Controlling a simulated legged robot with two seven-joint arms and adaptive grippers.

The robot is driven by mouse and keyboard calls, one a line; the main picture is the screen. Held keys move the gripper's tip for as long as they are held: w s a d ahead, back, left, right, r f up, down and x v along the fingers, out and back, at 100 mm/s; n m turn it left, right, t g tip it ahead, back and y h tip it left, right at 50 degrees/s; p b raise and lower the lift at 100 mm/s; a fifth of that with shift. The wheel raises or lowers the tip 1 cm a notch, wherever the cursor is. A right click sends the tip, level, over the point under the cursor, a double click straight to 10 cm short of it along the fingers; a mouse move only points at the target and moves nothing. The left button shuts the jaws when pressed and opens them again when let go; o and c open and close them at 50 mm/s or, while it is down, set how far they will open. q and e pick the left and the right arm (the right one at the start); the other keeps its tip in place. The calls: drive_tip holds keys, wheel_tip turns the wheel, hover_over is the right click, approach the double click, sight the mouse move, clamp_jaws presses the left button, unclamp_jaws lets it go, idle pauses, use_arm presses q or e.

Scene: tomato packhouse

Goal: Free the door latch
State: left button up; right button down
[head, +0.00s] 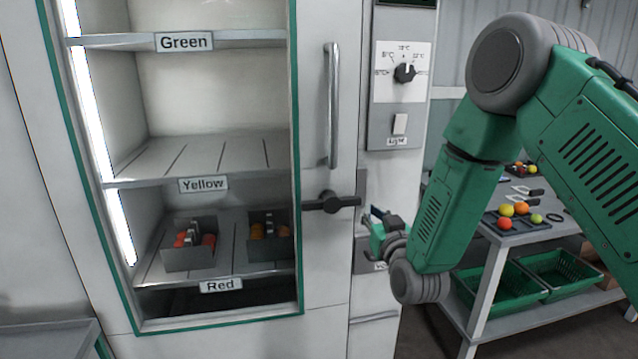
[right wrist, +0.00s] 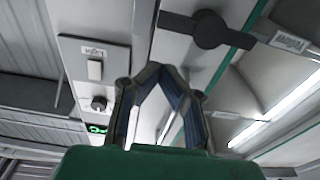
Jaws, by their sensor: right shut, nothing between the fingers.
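The door latch (head: 330,202) is a dark round hub with a bar lying level across the door's right edge, below the long vertical handle (head: 332,105). The latch also shows in the right wrist view (right wrist: 208,30), beyond my fingers. My right gripper (head: 370,216) is just right of and slightly below the bar's right end. Its fingers meet in the right wrist view (right wrist: 172,72), shut and empty. They appear apart from the latch, though the exact gap is hard to judge. The cabinet door (head: 325,265) looks closed. My left gripper is not in view.
A panel with a dial (head: 404,73) and a light switch (head: 399,124) is above my right gripper. At the right, a table (head: 520,235) carries tomatoes, with green crates (head: 500,290) below, behind my right arm.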

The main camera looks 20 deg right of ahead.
sight(347, 186)
drive_tip(key=w+r, duration=0.1)
drive_tip(key=w, duration=0.2)
drive_tip(key=w+r+p, duration=0.1)
drive_tip(key=w, duration=0.3)
drive_tip(key=w+r, duration=0.2)
drive_tip(key=w, duration=0.2)
drive_tip(key=shift+d, duration=0.4)
drive_tip(key=f, duration=0.3)
drive_tip(key=shift+s+a, duration=0.15)
drive_tip(key=shift+s, duration=0.25)
drive_tip(key=shift+f, duration=0.3)
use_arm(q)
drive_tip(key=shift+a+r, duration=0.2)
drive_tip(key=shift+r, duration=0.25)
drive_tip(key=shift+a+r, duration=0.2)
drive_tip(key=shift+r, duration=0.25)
use_arm(e)
drive_tip(key=shift+s+d+f, duration=0.15)
drive_tip(key=shift+d+f, duration=0.25)
drive_tip(key=shift+d, duration=0.05)
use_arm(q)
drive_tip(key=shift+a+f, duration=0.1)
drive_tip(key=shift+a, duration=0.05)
use_arm(e)
drive_tip(key=shift+a, duration=0.3)
